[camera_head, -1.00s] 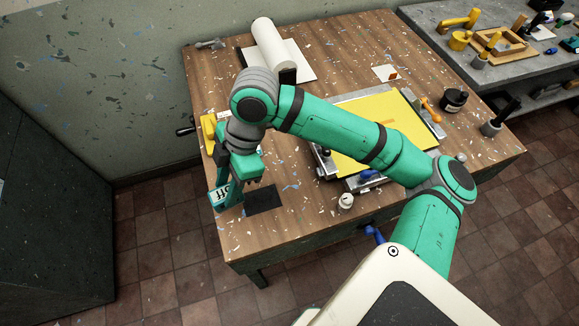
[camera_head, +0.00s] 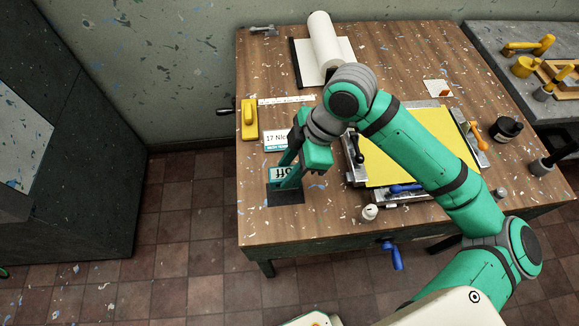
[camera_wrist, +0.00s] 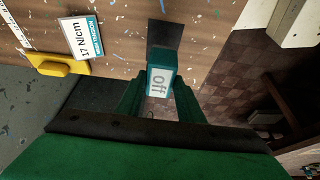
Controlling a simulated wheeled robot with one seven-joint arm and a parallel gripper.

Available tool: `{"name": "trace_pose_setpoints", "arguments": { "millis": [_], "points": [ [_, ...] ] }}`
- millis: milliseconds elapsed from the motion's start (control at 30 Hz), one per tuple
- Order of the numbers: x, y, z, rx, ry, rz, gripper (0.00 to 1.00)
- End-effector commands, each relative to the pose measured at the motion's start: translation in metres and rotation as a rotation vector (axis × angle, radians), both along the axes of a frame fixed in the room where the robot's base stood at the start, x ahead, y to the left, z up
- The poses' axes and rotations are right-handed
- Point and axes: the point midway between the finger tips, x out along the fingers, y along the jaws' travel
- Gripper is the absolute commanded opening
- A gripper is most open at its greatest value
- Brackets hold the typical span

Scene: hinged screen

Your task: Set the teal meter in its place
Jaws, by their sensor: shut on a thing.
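The teal meter (camera_head: 288,174) has a pale screen reading "off". My gripper (camera_head: 290,170) is shut on it near the table's left front. The meter also shows between the fingers in the wrist view (camera_wrist: 161,80). A dark square pad (camera_head: 286,198) lies flat on the table just below the meter in the head view. In the wrist view the pad (camera_wrist: 166,33) appears beyond the meter's end. The meter overlaps the pad's upper edge in the head view; I cannot tell whether they touch.
A "17 N/cm" card (camera_head: 274,140) and a yellow block (camera_head: 248,119) are close by on the left. A framed yellow screen (camera_head: 390,155) and a small white jar (camera_head: 369,212) stand to the right. A paper roll (camera_head: 323,40) is at the back.

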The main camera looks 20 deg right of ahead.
Motion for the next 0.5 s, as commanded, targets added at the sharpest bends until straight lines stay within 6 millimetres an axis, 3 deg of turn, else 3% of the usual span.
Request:
{"name": "trace_pose_setpoints", "arguments": {
  "millis": [500],
  "points": [
    [0.0, -0.001, -0.04, 0.002, 0.001, -0.003, 0.08]
  ]
}}
